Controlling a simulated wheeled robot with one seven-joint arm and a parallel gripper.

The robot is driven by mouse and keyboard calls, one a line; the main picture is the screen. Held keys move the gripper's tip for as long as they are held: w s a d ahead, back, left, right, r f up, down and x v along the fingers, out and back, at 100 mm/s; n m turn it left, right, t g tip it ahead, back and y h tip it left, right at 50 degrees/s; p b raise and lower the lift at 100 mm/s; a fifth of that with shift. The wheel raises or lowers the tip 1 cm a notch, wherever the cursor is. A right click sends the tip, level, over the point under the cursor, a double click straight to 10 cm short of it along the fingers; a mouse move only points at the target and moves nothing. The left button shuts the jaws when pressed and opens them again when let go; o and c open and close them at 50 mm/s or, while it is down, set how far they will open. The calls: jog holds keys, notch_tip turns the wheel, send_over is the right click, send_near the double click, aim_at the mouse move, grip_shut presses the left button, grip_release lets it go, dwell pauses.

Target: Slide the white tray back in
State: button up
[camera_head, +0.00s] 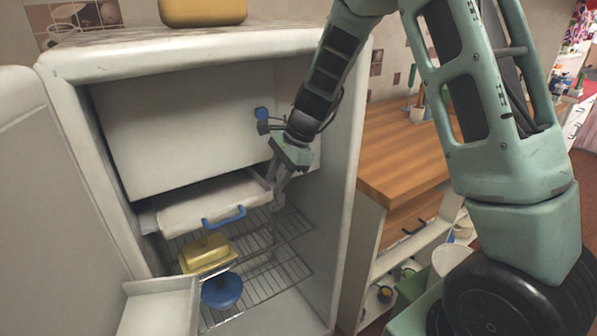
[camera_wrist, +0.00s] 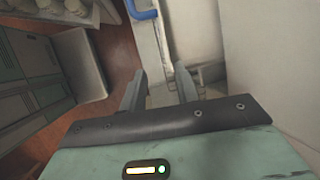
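The white tray (camera_head: 205,203) sits partly pulled out inside the open fridge, just under the white freezer-box front (camera_head: 190,125). Its blue handle (camera_head: 224,217) faces outward; the handle also shows at the top of the wrist view (camera_wrist: 145,14). My gripper (camera_head: 277,190) is inside the fridge by the tray's right side, right of the handle. In the wrist view the fingers (camera_wrist: 161,76) stand apart with nothing clearly held between them. I cannot tell whether a finger touches the tray. The tray's rear is hidden.
Below the tray, a yellow butter dish (camera_head: 208,254) and a blue bowl (camera_head: 222,290) stand on a wire shelf (camera_head: 285,255). The open fridge door (camera_head: 50,190) is at left. The fridge's right wall (camera_head: 345,200) is close to my gripper. A wooden counter (camera_head: 395,150) stands at right.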

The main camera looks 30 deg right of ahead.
aim_at(255, 199)
jog(key=a, duration=0.1)
jog(key=w, duration=0.1)
jog(key=a, duration=0.1)
jog(key=shift+w+a+f, duration=0.25)
jog(key=shift+a, duration=0.1)
jog(key=x, duration=0.2)
jog(key=shift+f, duration=0.35)
jog(key=shift+x, duration=0.9)
grip_shut()
jog(key=shift+w+r+p, duration=0.1)
jog(key=shift+w+p, duration=0.05)
jog(key=shift+p, duration=0.2)
